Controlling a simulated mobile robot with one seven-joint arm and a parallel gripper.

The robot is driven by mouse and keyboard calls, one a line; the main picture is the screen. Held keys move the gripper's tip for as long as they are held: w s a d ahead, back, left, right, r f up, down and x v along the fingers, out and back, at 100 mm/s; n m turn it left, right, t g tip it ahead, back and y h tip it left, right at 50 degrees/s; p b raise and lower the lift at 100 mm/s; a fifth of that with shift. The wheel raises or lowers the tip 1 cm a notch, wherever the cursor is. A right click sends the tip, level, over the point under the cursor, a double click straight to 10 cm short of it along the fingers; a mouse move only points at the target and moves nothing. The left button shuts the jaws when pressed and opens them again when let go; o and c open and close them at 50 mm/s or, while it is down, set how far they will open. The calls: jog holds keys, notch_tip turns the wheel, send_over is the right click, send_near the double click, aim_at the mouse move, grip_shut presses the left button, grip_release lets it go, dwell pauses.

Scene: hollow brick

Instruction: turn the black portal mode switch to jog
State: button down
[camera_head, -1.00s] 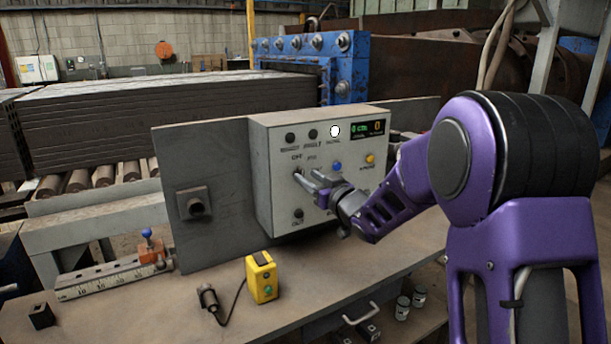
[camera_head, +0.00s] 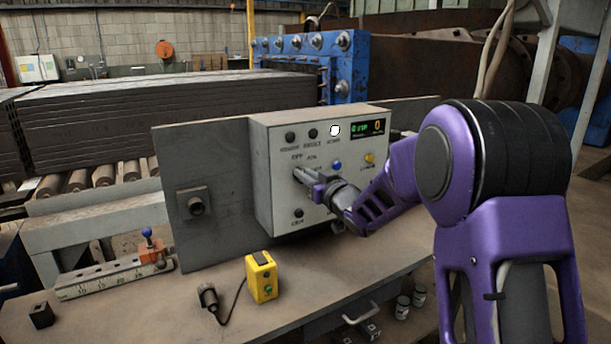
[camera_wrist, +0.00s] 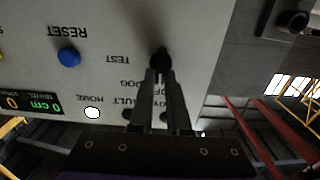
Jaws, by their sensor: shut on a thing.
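The black portal mode switch (camera_wrist: 161,57) is on the pale control box (camera_head: 262,170), with TEST, JOG and OFF lettering around it. In the wrist view, which shows the panel upside down, its dark knob is at my fingertips. My gripper (camera_wrist: 161,76) is shut on this knob, one finger on each side. In the head view my gripper (camera_head: 305,178) reaches the panel from the right and hides the switch. The fingers cover part of the labels, and I cannot tell exactly which position the knob points to.
On the panel are a blue RESET button (camera_wrist: 69,56), a lit white HOME lamp (camera_wrist: 92,113), a yellow button (camera_head: 369,158) and a display (camera_head: 368,128).

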jog(key=shift+d+m, duration=0.1)
jog(key=shift+m, duration=0.2)
jog(key=shift+w+d+f+m+p, duration=0.15)
jog(key=shift+m+p, duration=0.9)
jog(key=shift+m, duration=0.95)
jog(key=shift+w+d+m+p, duration=0.1)
jog(key=shift+m+p, duration=0.9)
jog(key=shift+m, duration=1)
jog(key=c, duration=0.9)
grip_release()
